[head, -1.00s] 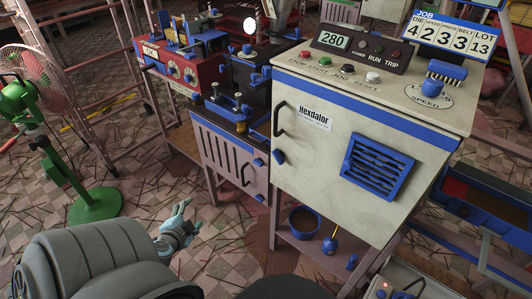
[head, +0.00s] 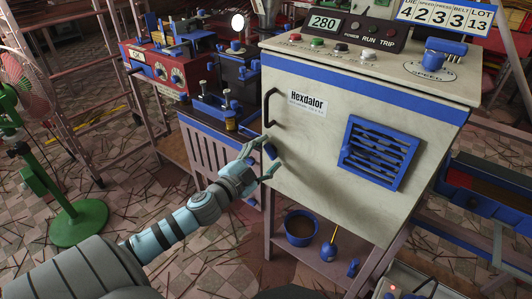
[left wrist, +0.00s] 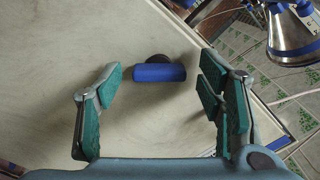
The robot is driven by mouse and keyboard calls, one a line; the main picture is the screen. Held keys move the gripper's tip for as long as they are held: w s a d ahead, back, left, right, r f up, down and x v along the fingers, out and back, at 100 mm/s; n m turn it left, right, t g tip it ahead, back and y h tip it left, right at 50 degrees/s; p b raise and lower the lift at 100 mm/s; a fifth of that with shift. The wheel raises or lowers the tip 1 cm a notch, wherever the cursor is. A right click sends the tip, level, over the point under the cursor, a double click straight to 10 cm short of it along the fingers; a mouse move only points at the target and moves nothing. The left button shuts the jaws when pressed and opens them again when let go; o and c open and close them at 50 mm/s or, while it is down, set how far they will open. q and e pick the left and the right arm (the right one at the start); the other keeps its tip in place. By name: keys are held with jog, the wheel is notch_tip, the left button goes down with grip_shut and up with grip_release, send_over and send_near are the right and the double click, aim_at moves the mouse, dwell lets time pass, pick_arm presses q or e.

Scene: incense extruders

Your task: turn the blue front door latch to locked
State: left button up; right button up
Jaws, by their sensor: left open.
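The blue front door latch (head: 270,151) is a small blue bar at the left edge of the cream cabinet door (head: 315,150), below the black handle (head: 269,106). My left gripper (head: 271,158) reaches in from the left and is at the latch, partly hiding it. In the left wrist view the latch (left wrist: 158,73) is a blue bar lying level on a dark round base. The open fingers (left wrist: 160,95) stand to either side of it with clear gaps and do not touch it. My right gripper is not in view.
A blue vent grille (head: 378,152) is on the door to the right. A blue bowl (head: 301,228) sits on the shelf below. A green fan stand (head: 78,222) is at far left.

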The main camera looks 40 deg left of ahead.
pick_arm(q)
jog(key=shift+w, duration=0.15)
jog(key=c, duration=1.1)
jog(key=shift+c, duration=0.2)
